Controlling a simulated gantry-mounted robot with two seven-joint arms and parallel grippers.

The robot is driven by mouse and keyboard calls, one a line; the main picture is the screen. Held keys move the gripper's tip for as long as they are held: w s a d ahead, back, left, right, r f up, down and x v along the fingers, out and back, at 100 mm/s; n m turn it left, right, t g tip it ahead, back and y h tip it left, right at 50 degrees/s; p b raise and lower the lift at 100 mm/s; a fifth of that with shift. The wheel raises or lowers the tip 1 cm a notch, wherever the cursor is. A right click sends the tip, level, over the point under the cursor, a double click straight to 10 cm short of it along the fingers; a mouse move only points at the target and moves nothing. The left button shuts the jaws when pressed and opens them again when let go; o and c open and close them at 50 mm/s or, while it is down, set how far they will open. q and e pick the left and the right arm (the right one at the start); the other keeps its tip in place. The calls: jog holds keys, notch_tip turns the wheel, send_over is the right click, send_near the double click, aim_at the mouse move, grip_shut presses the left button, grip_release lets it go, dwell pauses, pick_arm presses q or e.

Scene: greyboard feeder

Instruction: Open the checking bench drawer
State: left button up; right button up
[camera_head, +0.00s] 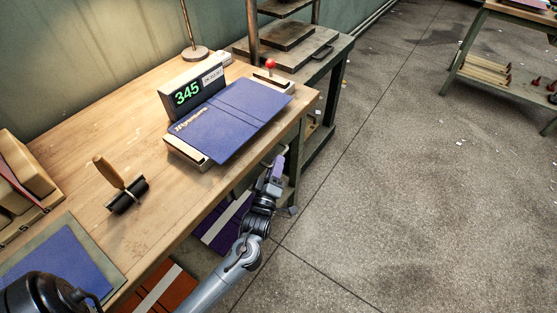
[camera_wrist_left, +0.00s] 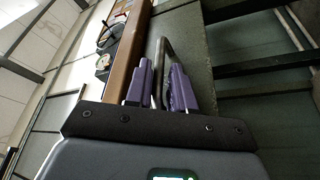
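The checking bench (camera_head: 150,105) is a wooden-topped table running diagonally across the left half of the head view. My left gripper (camera_head: 277,166), with purple fingers, is at its front edge below the tabletop. In the left wrist view its two fingers (camera_wrist_left: 161,88) stand on either side of a bent metal bar handle (camera_wrist_left: 166,46), fixed to a grey-green front (camera_wrist_left: 188,50) under the wooden edge. Whether the fingers press on the bar cannot be told. The drawer is mostly hidden in the head view, and no gap around its front is clear. My right gripper is out of view.
On the bench are a blue board (camera_head: 232,118) on a scale, a display reading 345 (camera_head: 188,93), a roller (camera_head: 127,196) and a lamp base (camera_head: 195,53). Purple and orange stacks (camera_head: 170,290) lie below the bench.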

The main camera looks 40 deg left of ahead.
pick_arm(q)
jog(key=shift+b+x, duration=0.35)
jog(key=shift+x, duration=1.1)
jog(key=shift+d, duration=0.1)
jog(key=shift+c, duration=0.4)
grip_shut()
